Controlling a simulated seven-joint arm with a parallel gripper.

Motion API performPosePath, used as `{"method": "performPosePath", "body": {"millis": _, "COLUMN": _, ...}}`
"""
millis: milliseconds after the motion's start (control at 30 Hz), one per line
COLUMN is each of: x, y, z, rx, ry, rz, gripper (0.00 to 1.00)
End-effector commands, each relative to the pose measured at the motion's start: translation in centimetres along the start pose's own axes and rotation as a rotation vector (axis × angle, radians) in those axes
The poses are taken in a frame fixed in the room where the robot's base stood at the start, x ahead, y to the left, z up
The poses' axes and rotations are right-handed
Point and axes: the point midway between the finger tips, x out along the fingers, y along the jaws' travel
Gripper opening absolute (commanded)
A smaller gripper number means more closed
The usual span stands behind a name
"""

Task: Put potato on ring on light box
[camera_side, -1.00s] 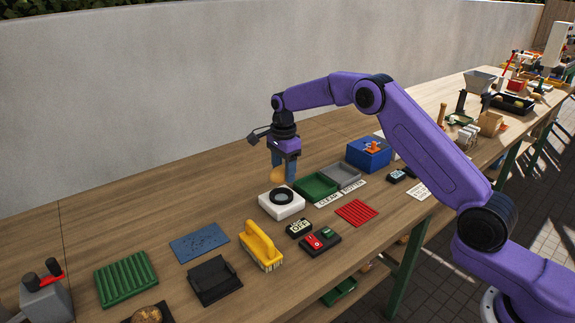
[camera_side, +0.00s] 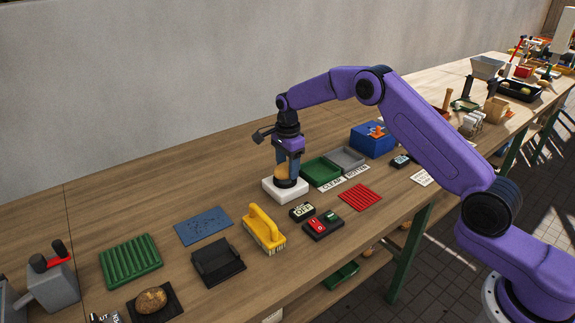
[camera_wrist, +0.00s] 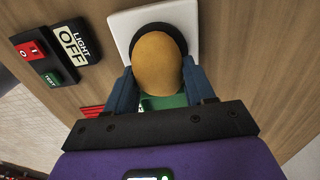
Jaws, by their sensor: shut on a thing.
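A yellow-brown potato (camera_side: 282,172) is between the fingers of my gripper (camera_side: 288,175), directly over the black ring (camera_side: 291,183) on the white light box (camera_side: 287,195). In the wrist view the potato (camera_wrist: 157,63) fills the space between my two blue fingers, with the black ring (camera_wrist: 158,30) showing behind its far end and the white light box (camera_wrist: 122,30) around it. My gripper is shut on the potato. The potato appears to be at the ring, but I cannot tell whether its underside touches it.
Green and grey trays (camera_side: 321,172) with CLEAR and ROTTEN labels stand just right of the light box. In front are a light-off sign (camera_side: 302,211), a red-and-green switch box (camera_side: 322,226) and a yellow brush (camera_side: 264,228). Another potato (camera_side: 151,300) lies on a dark pad at front left.

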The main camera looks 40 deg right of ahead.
Motion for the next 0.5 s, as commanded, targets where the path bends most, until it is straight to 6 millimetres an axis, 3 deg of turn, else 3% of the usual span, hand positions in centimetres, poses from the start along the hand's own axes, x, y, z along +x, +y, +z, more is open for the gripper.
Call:
{"method": "performPosePath", "body": {"millis": 467, "x": 0.92, "y": 0.0, "z": -0.01, "rx": 0.0, "ry": 0.0, "rz": 0.0, "gripper": 0.22}}
{"method": "performPosePath", "body": {"millis": 500, "x": 0.91, "y": 0.0, "z": -0.01, "rx": 0.0, "ry": 0.0, "rz": 0.0, "gripper": 0.57}}
